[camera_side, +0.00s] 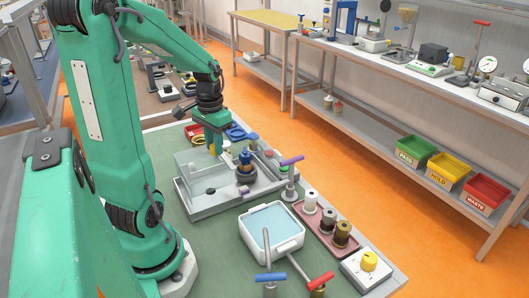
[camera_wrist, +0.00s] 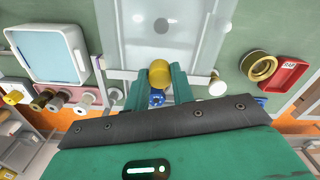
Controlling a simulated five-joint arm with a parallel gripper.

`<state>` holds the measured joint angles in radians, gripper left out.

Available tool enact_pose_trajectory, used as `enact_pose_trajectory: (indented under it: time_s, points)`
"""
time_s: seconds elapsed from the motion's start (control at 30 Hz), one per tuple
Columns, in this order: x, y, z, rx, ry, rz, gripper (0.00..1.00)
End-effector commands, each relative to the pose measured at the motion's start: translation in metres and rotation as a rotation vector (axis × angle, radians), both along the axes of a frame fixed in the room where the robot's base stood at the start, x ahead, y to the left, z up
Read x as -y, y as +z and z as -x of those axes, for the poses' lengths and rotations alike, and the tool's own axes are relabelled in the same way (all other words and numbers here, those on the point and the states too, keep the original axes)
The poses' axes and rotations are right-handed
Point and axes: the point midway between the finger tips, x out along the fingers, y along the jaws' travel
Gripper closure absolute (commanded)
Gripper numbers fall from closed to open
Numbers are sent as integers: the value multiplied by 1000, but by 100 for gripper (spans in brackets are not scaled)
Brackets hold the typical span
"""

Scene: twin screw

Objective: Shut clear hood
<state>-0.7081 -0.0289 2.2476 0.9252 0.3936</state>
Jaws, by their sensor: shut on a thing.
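The clear hood (camera_wrist: 165,32) shows in the wrist view as a pale see-through panel lying across a grey unit, with a yellow knob (camera_wrist: 159,74) at its near edge. My gripper (camera_wrist: 158,84) has its two green fingers on either side of this knob and is shut on it. In the side view my gripper (camera_side: 212,140) is at the back of the grey unit (camera_side: 205,207), with a bit of yellow below it. The hood's outline is faint there, and I cannot tell its exact angle. A blue part on a dark round base (camera_side: 246,170) stands at the unit's right.
A white tub with a pale blue inside (camera_side: 272,226) stands in front of the unit. A pink tray (camera_side: 328,230) with several spools is right of it. T-handled tools and a yellow-knobbed box (camera_side: 367,268) are near the table's front. A red bin (camera_wrist: 284,73) and brass ring (camera_wrist: 261,66) lie behind.

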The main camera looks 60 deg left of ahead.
Motion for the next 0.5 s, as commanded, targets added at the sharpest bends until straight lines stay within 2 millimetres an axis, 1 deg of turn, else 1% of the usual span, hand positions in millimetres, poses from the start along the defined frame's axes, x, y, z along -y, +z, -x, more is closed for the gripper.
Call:
enact_pose_trajectory:
  time_s: [0.5]
  points:
    - [-1, 1, -87, 5, -4, -4, 100]
